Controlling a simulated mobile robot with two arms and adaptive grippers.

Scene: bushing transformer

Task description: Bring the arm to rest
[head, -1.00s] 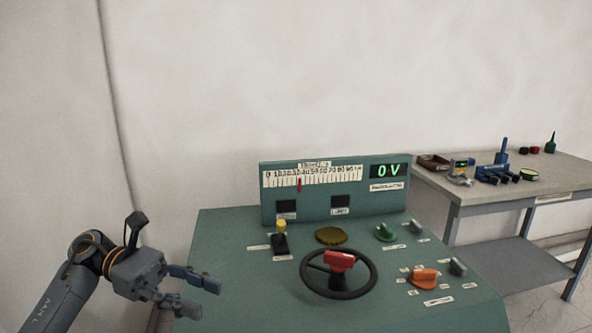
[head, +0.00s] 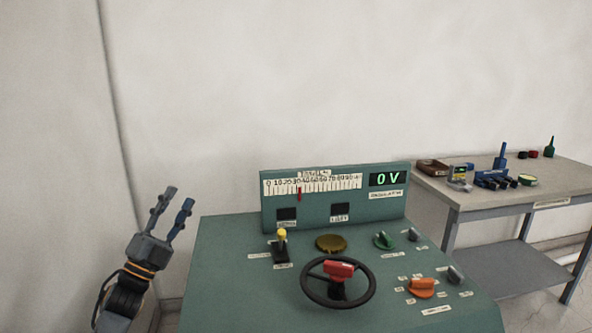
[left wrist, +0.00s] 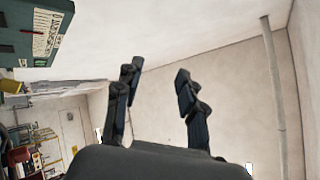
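My left gripper (head: 174,200) is at the left of the head view, raised with its fingers pointing up. It is beside the green control console (head: 225,270), apart from it. Its two fingers are spread and nothing is between them; the left wrist view shows the same open fingers (left wrist: 158,95) against the bare wall. The console carries a black handwheel with a red centre (head: 338,282), a yellow-tipped lever (head: 281,245), and a display (head: 387,179) reading 0 V. My right gripper is not in view.
A grey workbench (head: 560,180) with blue and green tools stands at the right, behind the console. The wall is behind. The space above the console and around my left gripper looks free. In the left wrist view, part of the console (left wrist: 30,35) shows at upper left.

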